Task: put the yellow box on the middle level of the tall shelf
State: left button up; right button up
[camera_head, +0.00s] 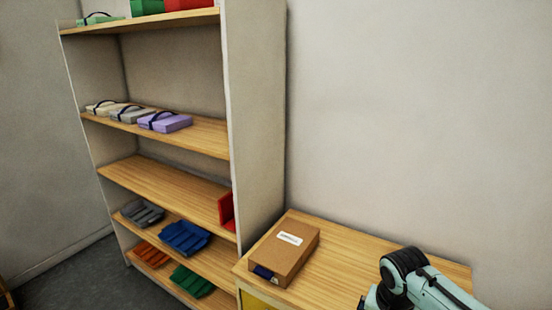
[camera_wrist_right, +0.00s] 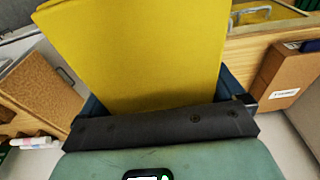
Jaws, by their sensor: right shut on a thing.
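The yellow box (camera_wrist_right: 145,50) fills the upper middle of the right wrist view. My right gripper (camera_wrist_right: 162,98) is shut on it, with a dark blue finger on each side. The box and the gripper's fingers are out of the head view, where only part of my right arm (camera_head: 415,275) shows at the bottom right. The tall shelf (camera_head: 258,120) stands left of centre in the head view. Its middle level (camera_head: 165,188) is bare except for a red item (camera_head: 227,212) at the right end. My left gripper is not in view.
A low wooden cabinet (camera_head: 345,262) with a cardboard box (camera_head: 284,250) on it adjoins the shelf's right side. The level above the middle holds a purple case (camera_head: 165,122) and paler cases. Grey and blue bins (camera_head: 185,237) sit on the level below.

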jog(key=shift+s, duration=0.1)
jog(key=shift+f, duration=0.35)
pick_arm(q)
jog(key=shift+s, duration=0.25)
pick_arm(e)
jog(key=w+a+f+n, duration=0.1)
jog(key=a+f+n, duration=0.1)
jog(key=f, duration=0.9)
jog(key=w+a+f+n+y, duration=0.1)
jog(key=a+f+n, duration=0.2)
jog(key=f, duration=0.7)
jog(key=shift+w+a+f+n, duration=0.2)
jog(key=shift+w+f+n, duration=0.15)
jog(key=shift+n, duration=0.35)
jog(key=shift+d, duration=0.1)
